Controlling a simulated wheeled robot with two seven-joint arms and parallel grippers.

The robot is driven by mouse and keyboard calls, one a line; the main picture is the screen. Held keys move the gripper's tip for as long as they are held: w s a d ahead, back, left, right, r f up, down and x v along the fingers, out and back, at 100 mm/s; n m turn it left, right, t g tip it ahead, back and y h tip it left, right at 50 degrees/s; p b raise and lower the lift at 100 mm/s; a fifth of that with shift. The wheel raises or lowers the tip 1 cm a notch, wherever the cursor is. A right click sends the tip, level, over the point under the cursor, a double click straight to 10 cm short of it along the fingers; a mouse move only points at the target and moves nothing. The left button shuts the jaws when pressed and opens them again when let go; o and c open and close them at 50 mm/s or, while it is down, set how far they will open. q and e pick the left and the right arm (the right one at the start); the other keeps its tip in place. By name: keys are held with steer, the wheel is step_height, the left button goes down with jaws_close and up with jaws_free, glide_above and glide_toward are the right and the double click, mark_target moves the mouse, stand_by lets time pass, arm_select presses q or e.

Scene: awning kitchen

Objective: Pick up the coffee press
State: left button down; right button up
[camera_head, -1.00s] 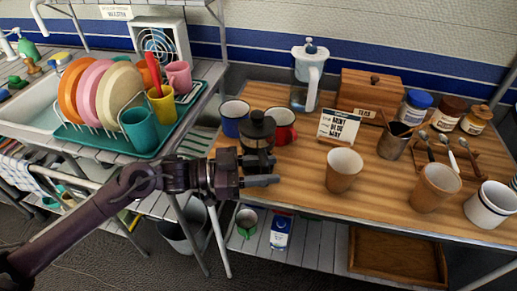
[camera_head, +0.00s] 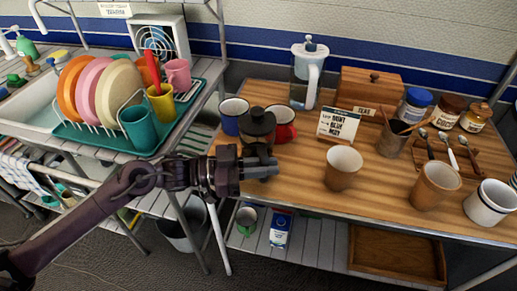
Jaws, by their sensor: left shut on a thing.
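The coffee press (camera_head: 259,124) is dark with a black lid and a small knob on top. It stands upright near the left end of the wooden counter (camera_head: 300,198). My left gripper (camera_head: 262,163) comes in from the left and is shut on the press's body, low down. The gripper hides the lower part of the press, so I cannot tell whether its base touches the counter. My right gripper is not in view.
A blue mug (camera_head: 232,114) and a red mug (camera_head: 283,122) stand close behind the press. A small sign (camera_head: 338,126), a tan cup (camera_head: 343,167) and a water jug (camera_head: 307,76) are to the right. A dish rack (camera_head: 110,135) is at left.

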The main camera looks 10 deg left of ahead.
arm_select(q)
steer(key=shift+r, duration=0.25)
